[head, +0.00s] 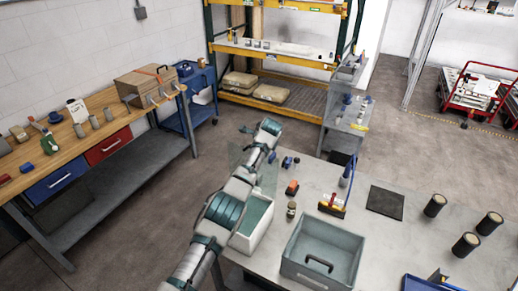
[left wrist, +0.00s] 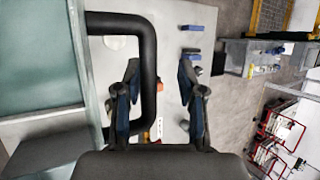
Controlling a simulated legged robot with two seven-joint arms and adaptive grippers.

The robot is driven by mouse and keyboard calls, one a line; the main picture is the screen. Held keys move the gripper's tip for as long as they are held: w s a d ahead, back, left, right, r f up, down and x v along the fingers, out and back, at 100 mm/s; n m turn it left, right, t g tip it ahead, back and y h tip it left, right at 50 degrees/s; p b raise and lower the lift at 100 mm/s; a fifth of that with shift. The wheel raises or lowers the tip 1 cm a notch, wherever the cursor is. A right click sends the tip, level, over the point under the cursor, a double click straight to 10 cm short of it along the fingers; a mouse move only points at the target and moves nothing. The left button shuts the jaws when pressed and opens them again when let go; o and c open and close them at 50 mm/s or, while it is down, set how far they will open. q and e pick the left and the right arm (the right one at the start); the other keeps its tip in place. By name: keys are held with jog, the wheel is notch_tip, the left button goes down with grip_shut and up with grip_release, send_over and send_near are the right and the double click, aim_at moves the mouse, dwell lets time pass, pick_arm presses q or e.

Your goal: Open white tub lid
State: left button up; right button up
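The white tub (head: 250,240) stands at the near left edge of the grey table, and its teal inside shows from above. A clear lid panel (head: 241,158) stands raised at the tub's far side, partly hidden by my left arm. In the left wrist view the clear lid (left wrist: 38,55) fills the upper left, with a black bar handle (left wrist: 149,60) beside it. My left gripper (head: 268,127) is beyond the tub at the raised lid. In the wrist view its fingers (left wrist: 160,100) are apart, with the handle's bar between them. My right gripper is out of view.
A grey bin (head: 320,252) with a black handle stands right of the tub. A small jar (head: 291,210), a red-and-yellow tool (head: 332,207), a dark mat (head: 385,202) and black cylinders (head: 466,244) are on the table. A wooden workbench (head: 100,137) stands at left.

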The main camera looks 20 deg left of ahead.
pick_arm(q)
jog(key=d+v, duration=0.1)
jog(key=v, duration=1)
jog(key=shift+w+r, duration=0.25)
jog(key=shift+w, duration=0.05)
